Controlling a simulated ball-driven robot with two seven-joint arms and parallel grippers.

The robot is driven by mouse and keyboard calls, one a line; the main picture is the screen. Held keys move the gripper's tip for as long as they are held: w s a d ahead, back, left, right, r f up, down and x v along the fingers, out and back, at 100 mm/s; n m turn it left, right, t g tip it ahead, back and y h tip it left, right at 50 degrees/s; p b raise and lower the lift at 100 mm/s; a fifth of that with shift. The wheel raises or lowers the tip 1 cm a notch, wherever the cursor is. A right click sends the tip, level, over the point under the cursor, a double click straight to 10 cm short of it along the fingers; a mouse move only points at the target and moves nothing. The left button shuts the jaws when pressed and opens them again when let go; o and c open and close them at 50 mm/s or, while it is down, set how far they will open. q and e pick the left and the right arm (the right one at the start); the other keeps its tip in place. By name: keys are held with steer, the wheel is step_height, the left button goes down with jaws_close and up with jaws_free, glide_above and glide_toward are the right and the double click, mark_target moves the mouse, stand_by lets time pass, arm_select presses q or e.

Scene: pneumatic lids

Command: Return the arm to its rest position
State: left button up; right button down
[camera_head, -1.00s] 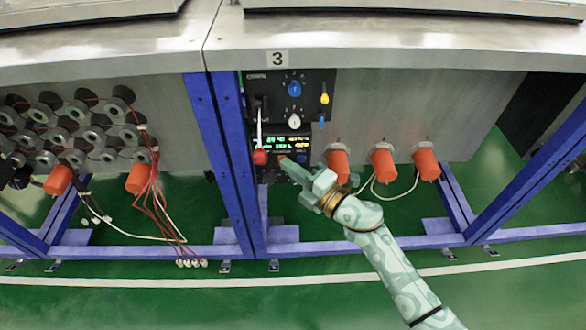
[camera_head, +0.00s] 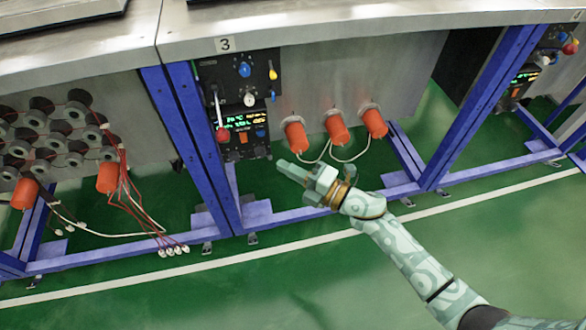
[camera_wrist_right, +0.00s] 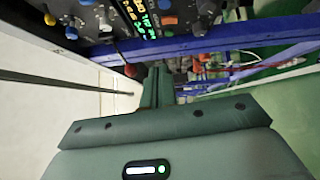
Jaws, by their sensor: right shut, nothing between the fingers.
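My right gripper (camera_head: 292,170) is shut and empty in the head view. It is in front of the frame, to the lower right of the control panel (camera_head: 240,147), and apart from it. My right arm comes in from the lower right. In the right wrist view the shut fingers (camera_wrist_right: 157,88) point up the picture, towards a panel with a lever that ends in a red knob (camera_wrist_right: 130,71). The red knob of the lever also shows in the head view (camera_head: 222,135), hanging low at the panel's left side. My left gripper is not in view.
Three orange cylinders (camera_head: 335,127) with white cables stick out right of the panel. Blue frame posts (camera_head: 190,140) and low blue rails flank it. A steel top (camera_head: 350,20) overhangs. Coils with red wires (camera_head: 60,135) are at the left. Green floor (camera_head: 230,295) lies open in front.

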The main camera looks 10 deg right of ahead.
steer(key=shift+s+d, duration=0.3)
stand_by(0.4)
